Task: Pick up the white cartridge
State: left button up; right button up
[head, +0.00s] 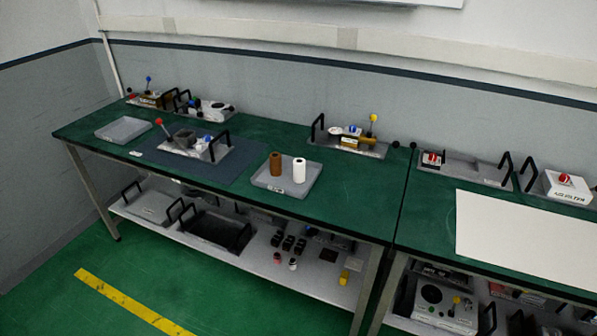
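The white cartridge (299,170) is a small white cylinder. It stands upright on a shallow grey tray (262,184) near the front edge of the green table. A brown cylinder (276,164) stands upright just left of it on the same tray, with a small gap between them. Neither of my grippers shows in the head view.
The green table (225,120) holds another grey tray (123,129) and several devices with black handles. A device with a red-knobbed lever (190,143) sits on a dark mat left of the cartridge. Bare tabletop (350,195) lies right of the tray. A shelf below holds more parts.

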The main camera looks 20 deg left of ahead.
aim_at(300, 163)
jog(key=i+j, duration=0.1)
jog(key=j, duration=0.25)
jog(key=i+j+u, duration=0.1)
jog(key=j, duration=0.25)
jog(key=i+j, duration=0.15)
jog(key=j, duration=0.15)
jog(key=i+j+u, duration=0.1)
jog(key=j, duration=0.25)
jog(key=i, duration=0.05)
